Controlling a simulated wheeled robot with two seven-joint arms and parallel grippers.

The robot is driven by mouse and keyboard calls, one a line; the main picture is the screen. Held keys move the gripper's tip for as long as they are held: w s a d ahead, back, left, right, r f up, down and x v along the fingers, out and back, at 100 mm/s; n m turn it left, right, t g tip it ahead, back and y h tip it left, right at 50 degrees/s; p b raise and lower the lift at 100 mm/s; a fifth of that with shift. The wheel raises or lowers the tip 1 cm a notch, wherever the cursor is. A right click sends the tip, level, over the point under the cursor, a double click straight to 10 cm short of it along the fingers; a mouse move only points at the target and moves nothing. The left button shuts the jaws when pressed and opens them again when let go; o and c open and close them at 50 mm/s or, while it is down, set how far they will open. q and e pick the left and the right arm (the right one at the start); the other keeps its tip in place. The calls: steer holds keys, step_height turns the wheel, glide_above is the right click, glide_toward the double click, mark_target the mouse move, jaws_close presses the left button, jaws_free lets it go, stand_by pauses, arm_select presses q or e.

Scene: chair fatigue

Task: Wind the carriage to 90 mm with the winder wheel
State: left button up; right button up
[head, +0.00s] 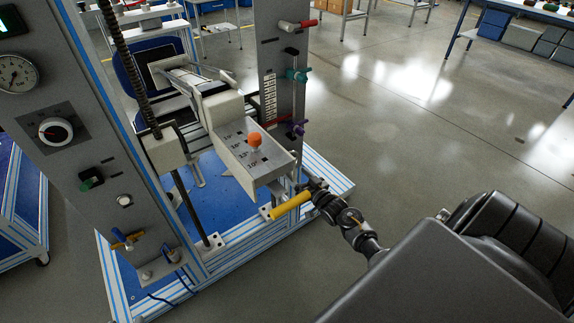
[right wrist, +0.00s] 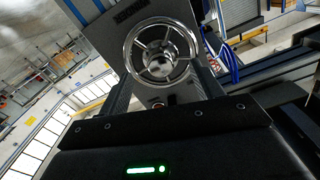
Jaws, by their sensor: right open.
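The winder wheel (right wrist: 162,68), a chrome ring with spokes and a hub, fills the upper middle of the right wrist view on a grey panel. My right gripper (right wrist: 163,77) is open, its dark fingers to either side of the wheel's lower part; contact cannot be told. I cannot make out the wheel in the head view. There, the cream carriage (head: 220,108) sits between the rig's two columns, beside an upright screw (head: 142,85). A scale with a red band (head: 270,95) is on the right column; its reading is too small to tell. My left gripper is out of view.
An orange knob (head: 254,139) stands on a grey marked plate. A yellow handle (head: 291,206) juts out at the rig's front right. The left column (head: 60,95) carries a gauge, dial and switches. A blue chair (head: 150,75) is behind. Open floor lies to the right.

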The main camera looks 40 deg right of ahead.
steer(key=n, duration=0.8)
steer(key=shift+b, duration=0.3)
steer(key=shift+n, duration=0.3)
steer(key=n, duration=0.8)
steer(key=shift+d+r, duration=0.1)
